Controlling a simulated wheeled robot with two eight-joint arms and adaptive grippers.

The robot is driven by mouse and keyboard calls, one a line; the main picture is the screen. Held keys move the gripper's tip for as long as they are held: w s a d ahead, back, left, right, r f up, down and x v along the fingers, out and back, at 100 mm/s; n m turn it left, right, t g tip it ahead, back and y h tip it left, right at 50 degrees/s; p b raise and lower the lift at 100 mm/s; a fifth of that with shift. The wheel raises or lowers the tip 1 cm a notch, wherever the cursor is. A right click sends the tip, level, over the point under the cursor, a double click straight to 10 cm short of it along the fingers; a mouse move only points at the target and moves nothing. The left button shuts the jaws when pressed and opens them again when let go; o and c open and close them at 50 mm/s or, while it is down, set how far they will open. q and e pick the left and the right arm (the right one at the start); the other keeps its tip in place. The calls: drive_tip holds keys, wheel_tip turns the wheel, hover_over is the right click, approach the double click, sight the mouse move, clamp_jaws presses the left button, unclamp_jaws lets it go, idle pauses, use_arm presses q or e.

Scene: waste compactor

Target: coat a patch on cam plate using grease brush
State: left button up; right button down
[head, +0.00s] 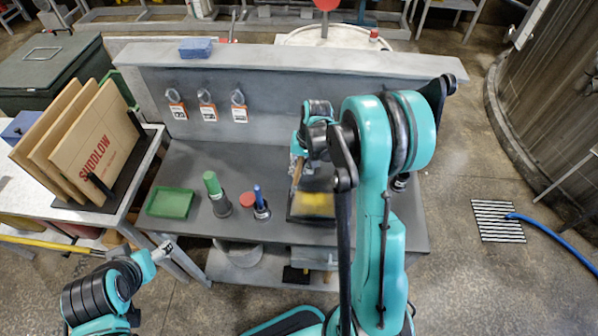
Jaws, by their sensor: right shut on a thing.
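My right gripper (299,151) is over the workbench, partly hidden by my own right arm. It is shut on the grease brush (297,170), whose brown handle shows below it. Below and to the right is a dark, square-edged thing (303,219), which looks like the cam plate, with a yellow patch (316,200) on it. My arm hides its right part. I cannot tell whether the brush touches it. My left gripper (162,250) is at the lower left, off the bench's front edge and away from these things; its jaws are too small to read.
On the grey workbench (190,158) stand a green tray (170,203), a green-topped holder (213,187), a red-topped piece (247,199) and a blue-handled tool (259,197). Three tags (207,107) hang on the back panel. Boards (95,140) stand at left.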

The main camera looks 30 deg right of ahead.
sight(299, 164)
drive_tip(key=p+v, duration=0.1)
drive_tip(key=v, duration=0.2)
drive_tip(key=shift+s+r, duration=0.1)
drive_tip(key=shift+r, duration=0.35)
drive_tip(key=shift+a+r+p, duration=0.2)
drive_tip(key=shift+r+p, duration=0.75)
drive_tip(key=shift+r, duration=0.15)
drive_tip(key=shift+p+v, duration=0.55)
drive_tip(key=shift+v, duration=0.35)
drive_tip(key=shift+a, duration=0.15)
